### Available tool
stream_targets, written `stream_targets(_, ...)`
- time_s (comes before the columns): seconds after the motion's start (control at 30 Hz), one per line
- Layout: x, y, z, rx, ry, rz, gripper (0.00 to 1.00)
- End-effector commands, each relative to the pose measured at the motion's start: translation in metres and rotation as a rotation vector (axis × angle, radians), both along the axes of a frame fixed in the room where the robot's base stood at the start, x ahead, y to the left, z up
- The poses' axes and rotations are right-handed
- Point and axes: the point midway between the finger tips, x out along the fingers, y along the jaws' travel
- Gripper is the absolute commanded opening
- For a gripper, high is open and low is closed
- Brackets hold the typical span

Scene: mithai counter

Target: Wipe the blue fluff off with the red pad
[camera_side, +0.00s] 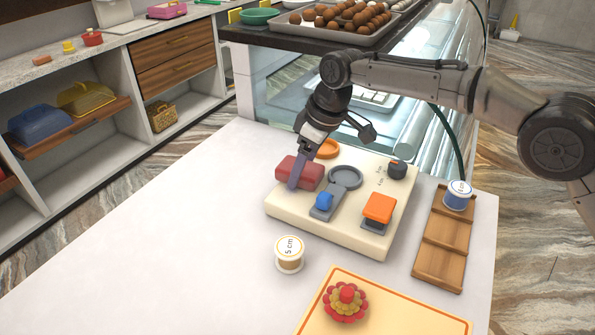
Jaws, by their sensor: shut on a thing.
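The red pad (313,172) is at the left back of a cream board (285,209). My gripper (296,178) comes down over the pad from above and is shut on it, with one finger showing across its front face. I cannot tell whether the pad touches the board. A small blue lump (324,200) sits on a grey plate on the board, in front and to the right of the pad and apart from it. It is the only blue thing on the board; I cannot tell if it is the fluff. The far finger is hidden.
The board also bears a grey ring (346,178), an orange block (378,208), an orange round piece (327,149) and a dark knob (397,170). A white spool (289,257), a wooden tray (440,262) with a blue spool (457,197), and a bordered mat (400,315) stand nearby. The table's left is clear.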

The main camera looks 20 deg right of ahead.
Motion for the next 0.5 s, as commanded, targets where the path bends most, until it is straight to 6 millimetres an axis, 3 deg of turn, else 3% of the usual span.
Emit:
stream_targets(0.23, 0.000, -0.002, -0.002, -0.004, 0.006, -0.001, 0.10)
stream_targets(0.5, -0.014, 0.012, -0.002, -0.004, 0.004, 0.002, 0.10)
